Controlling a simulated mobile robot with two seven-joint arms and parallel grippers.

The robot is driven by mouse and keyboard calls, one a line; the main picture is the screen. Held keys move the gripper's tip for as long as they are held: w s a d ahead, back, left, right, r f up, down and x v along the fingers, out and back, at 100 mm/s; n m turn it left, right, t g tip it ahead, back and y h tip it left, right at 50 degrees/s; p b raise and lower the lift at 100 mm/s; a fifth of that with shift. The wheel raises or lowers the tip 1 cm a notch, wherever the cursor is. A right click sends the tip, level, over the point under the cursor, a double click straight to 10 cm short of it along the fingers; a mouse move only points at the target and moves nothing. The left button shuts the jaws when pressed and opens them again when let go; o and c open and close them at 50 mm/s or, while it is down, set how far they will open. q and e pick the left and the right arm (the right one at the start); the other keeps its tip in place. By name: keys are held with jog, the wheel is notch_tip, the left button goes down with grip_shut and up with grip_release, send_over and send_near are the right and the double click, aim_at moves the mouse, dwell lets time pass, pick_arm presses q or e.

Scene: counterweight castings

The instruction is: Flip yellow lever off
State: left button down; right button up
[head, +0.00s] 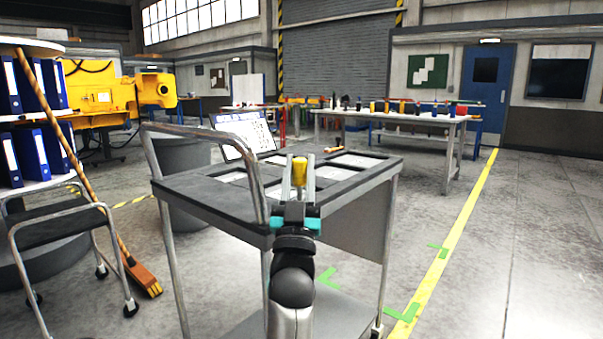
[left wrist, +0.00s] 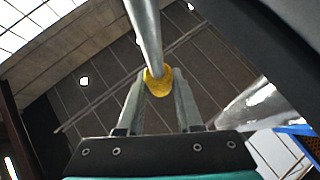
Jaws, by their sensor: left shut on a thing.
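My left gripper (head: 300,167) is over the near part of the dark cart top, with its two fingers shut on a yellow lever tip (head: 300,175). In the left wrist view the yellow tip (left wrist: 159,83) sits between the two grey fingertips (left wrist: 158,88). A round metal rod (left wrist: 146,35) runs from the tip to the top edge of that view. The lever's base and mount are hidden in the head view. My right gripper is in neither view.
The cart (head: 345,195) has a tubular handle (head: 152,155) at its left and recessed panels on top. A small wooden-handled item (head: 334,149) lies at its back edge.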

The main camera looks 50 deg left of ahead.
pick_arm(q)
jog(key=shift+s+r, duration=0.1)
dwell(0.4)
jog(key=c, duration=0.6)
grip_release()
